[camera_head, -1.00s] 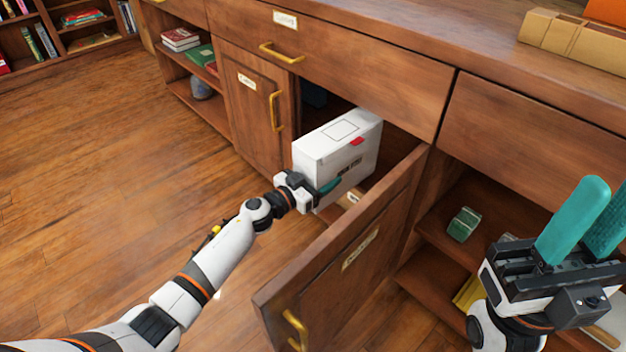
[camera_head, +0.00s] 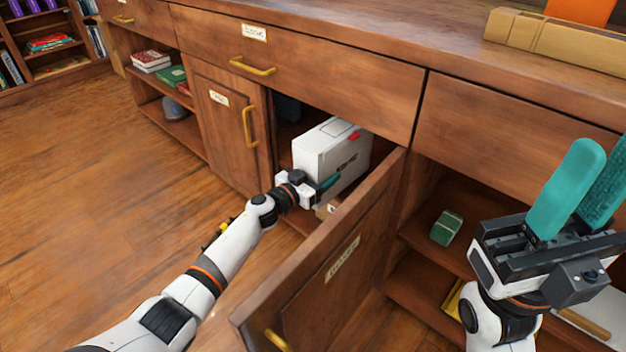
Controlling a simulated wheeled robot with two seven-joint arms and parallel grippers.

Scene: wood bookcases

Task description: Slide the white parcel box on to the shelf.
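The white parcel box (camera_head: 345,162) stands upright in the open cabinet (camera_head: 282,134) below the long drawer. Its near end faces my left arm, and its far part is inside the opening. My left gripper (camera_head: 326,187) is at the low near end of the box, with one teal finger along its right side. The other finger is hidden; the gripper appears shut on the box. My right gripper (camera_head: 592,195) is at the right, empty and open, with a gap between its teal fingers. The shelf floor under the box is mostly hidden.
The open cabinet door (camera_head: 335,265) stands out just right of my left forearm. A closed door (camera_head: 228,125) is left of the opening. A green box (camera_head: 446,228) lies on the right-hand shelf. The wood floor at left is clear.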

